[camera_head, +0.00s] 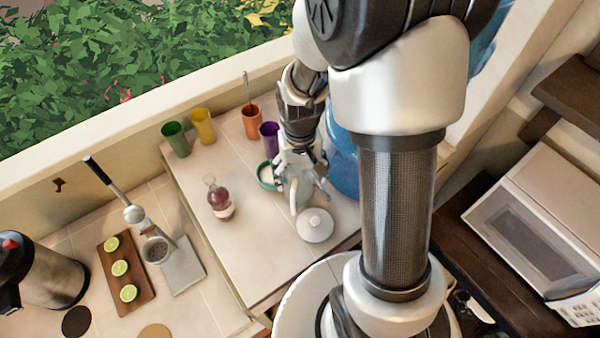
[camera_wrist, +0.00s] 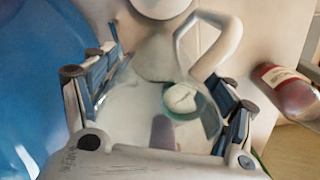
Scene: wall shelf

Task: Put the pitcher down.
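The pitcher (camera_head: 297,192) is pale and see-through, with a whitish curved handle. It is at the right part of the raised counter in the head view. In the wrist view the pitcher (camera_wrist: 135,98) fills the middle, its handle pointing up and right. My gripper (camera_head: 300,168) has its fingers on both sides of the pitcher's body; in the wrist view my gripper (camera_wrist: 165,100) is shut on it. The pitcher looks roughly upright. Whether its base touches the counter is hidden.
Close by stand a white lidded pot (camera_head: 315,226), a green-rimmed bowl (camera_head: 265,177), a purple cup (camera_head: 269,136) and a big blue bottle (camera_head: 343,165). A red bottle (camera_head: 219,203) stands left. The raised counter (camera_head: 262,265) is clear at its front left.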

